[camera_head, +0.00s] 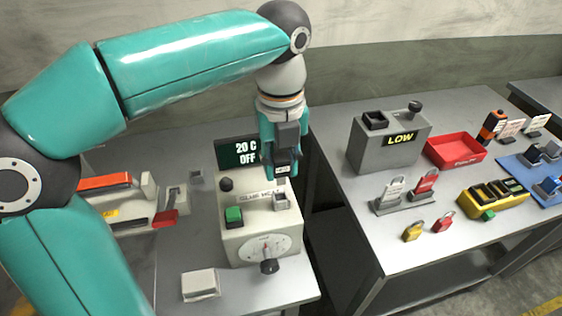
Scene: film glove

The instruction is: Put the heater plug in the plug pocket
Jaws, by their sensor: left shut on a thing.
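My left gripper (283,172) comes down from above, over the back right of the cream control box (262,245). It is shut on a small piece, which I take to be the heater plug; the fingers hide most of it. A small grey square pocket (281,201) sits on the box's top at the right, just below and in front of the fingertips. I cannot tell if it is the plug pocket. Another small grey block (197,180) stands on the table left of the box. My right gripper is not in view.
A display (238,153) reading "20 C OFF" stands behind the box. A red-handled sealer (115,205) is at left and a white block (200,285) in front. The right table holds a grey "LOW" box (388,145), a red tray (456,150) and padlocks (413,231).

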